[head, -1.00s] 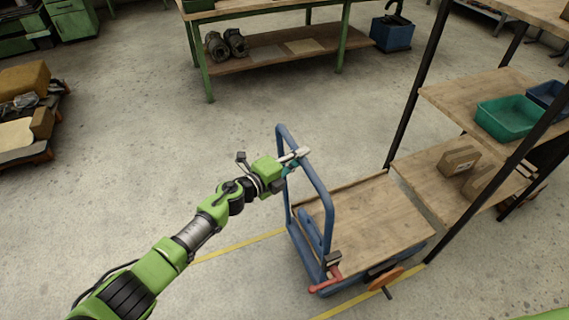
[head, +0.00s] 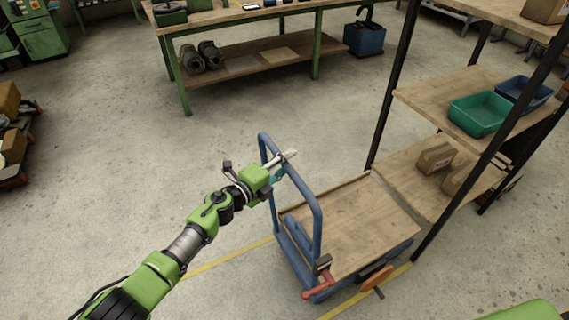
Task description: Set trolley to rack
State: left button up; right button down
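The blue trolley (head: 310,240) with a flat wooden deck (head: 355,228) stands on the floor at the centre, its tubular push handle on the left side. A red lever and an orange-brown wheel show at its near edge. The rack (head: 440,190), black posts with wooden shelves, stands close at its right; the deck's right edge lies beside the lowest shelf. A gap is hard to judge. My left gripper (head: 281,167) is at the upper part of the handle, its fingers around the bar and apparently shut on it. My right gripper is not in view.
A yellow floor line (head: 230,257) runs under the trolley. A green workbench (head: 245,65) stands behind. The floor left of the trolley is clear.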

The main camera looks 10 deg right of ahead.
pick_arm(q)
jog(key=shift+s+a, duration=0.15)
jog(key=shift+a, duration=0.25)
jog(key=v, duration=1.1)
jog(key=shift+s, duration=0.15)
